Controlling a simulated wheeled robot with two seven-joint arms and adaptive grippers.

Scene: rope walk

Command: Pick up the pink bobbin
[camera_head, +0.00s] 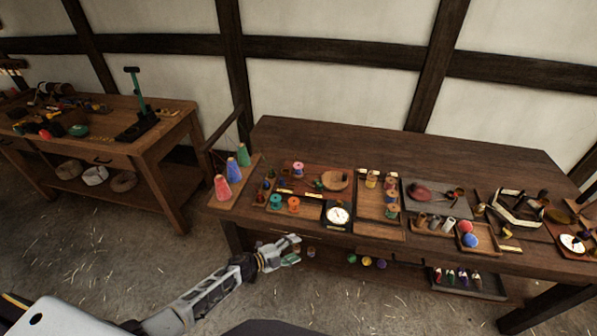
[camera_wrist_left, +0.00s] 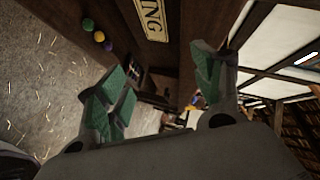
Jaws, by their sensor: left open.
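A small pink-topped bobbin (camera_head: 298,168) stands upright toward the back of a shallow wooden tray on the long table. A teal bobbin (camera_head: 275,201) and an orange-red bobbin (camera_head: 293,204) stand nearer the front of that tray. My left gripper (camera_head: 293,250) is open and empty, in front of the table's front edge and below the top, short of the pink bobbin. Its green-padded fingers also show spread apart in the left wrist view (camera_wrist_left: 157,85); the pink bobbin cannot be made out there. My right gripper is not in view.
Cone spools (camera_head: 222,188) stand at the table's left end. A round dial (camera_head: 339,215) sits at the front edge, right of the bobbins. A wooden bowl (camera_head: 336,179) is right of the pink bobbin. Coloured balls (camera_head: 367,261) lie on the lower shelf. The table's back strip is clear.

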